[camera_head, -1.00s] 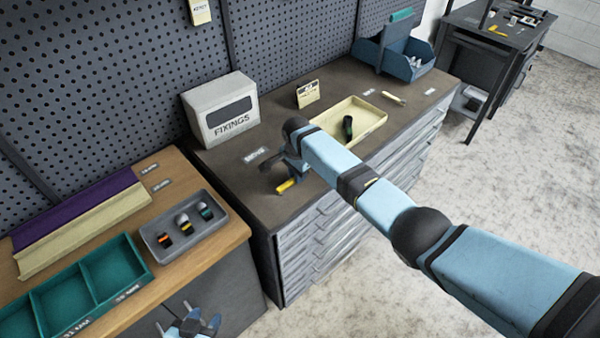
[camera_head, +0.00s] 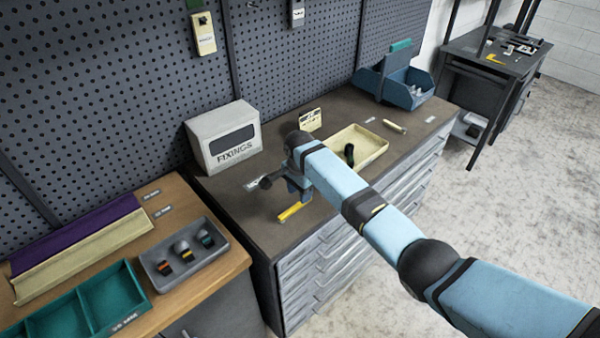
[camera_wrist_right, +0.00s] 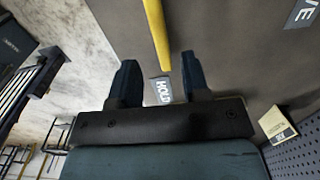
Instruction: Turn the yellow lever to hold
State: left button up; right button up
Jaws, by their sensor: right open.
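The yellow lever (camera_head: 290,212) lies on the dark bench top near its front edge in the head view. In the right wrist view the lever (camera_wrist_right: 157,35) runs down from the top edge, and its end points between my fingers. A HOLD label (camera_wrist_right: 162,90) shows between the fingers just past that end. A second label ending in "VE" (camera_wrist_right: 303,13) sits at the upper right. My right gripper (camera_wrist_right: 158,68) is open and empty. In the head view the right gripper (camera_head: 297,190) is just behind the lever; contact cannot be told. My left gripper is out of view.
A FIXINGS box (camera_head: 226,140) stands behind on the bench. A cream tray (camera_head: 372,143) with a dark object lies right of my wrist. A grey tray (camera_head: 184,255) is on the wooden bench at left.

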notch_tip(320, 180, up, 9)
jog(key=shift+r+b, duration=0.15)
jog(key=shift+b, duration=0.2)
